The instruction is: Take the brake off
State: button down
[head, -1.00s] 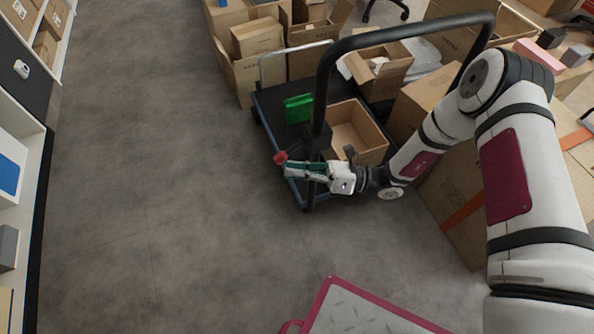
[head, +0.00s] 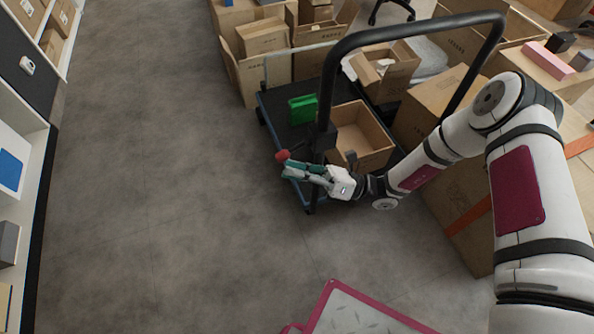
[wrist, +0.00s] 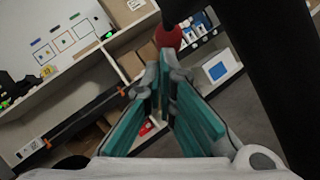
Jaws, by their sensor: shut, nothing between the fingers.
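The trolley (head: 296,187) is a dark platform cart with blue edges and a tall black handle frame (head: 329,90). A red knob (head: 282,155) sticks out to the left from a black block on the near handle post; I take it to be the brake lever's end. In the wrist view the red knob (wrist: 168,36) shows just past the fingertips, beside the dark post (wrist: 270,60). My gripper (head: 286,169) is shut and empty, its teal fingers just below the knob. I cannot tell whether they touch it.
An open carton (head: 361,137) and a green item (head: 303,109) sit on the trolley. More cartons (head: 262,72) crowd behind it and to its right. Shelving (head: 22,170) runs along the left edge. The grey floor (head: 160,180) between is clear.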

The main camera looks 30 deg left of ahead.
jog(key=r+m+y, duration=0.1)
jog(key=y, duration=0.1)
jog(key=s+a+r+m+t+y, duration=0.1)
jog(key=r+m+y, duration=0.1)
jog(key=s+r+m+t+y+b, duration=0.1)
jog(key=m, duration=0.1)
jog(key=shift+a+r+y, duration=0.3)
jog(key=shift+a+y, duration=0.05)
jog(key=shift+y, duration=0.05)
jog(key=s+d+f, duration=0.1)
jog(key=d+f, duration=0.6)
jog(key=f, duration=0.4)
jog(key=shift+s, duration=0.3)
jog(key=shift+d+r, duration=0.1)
jog(key=shift+r, duration=0.05)
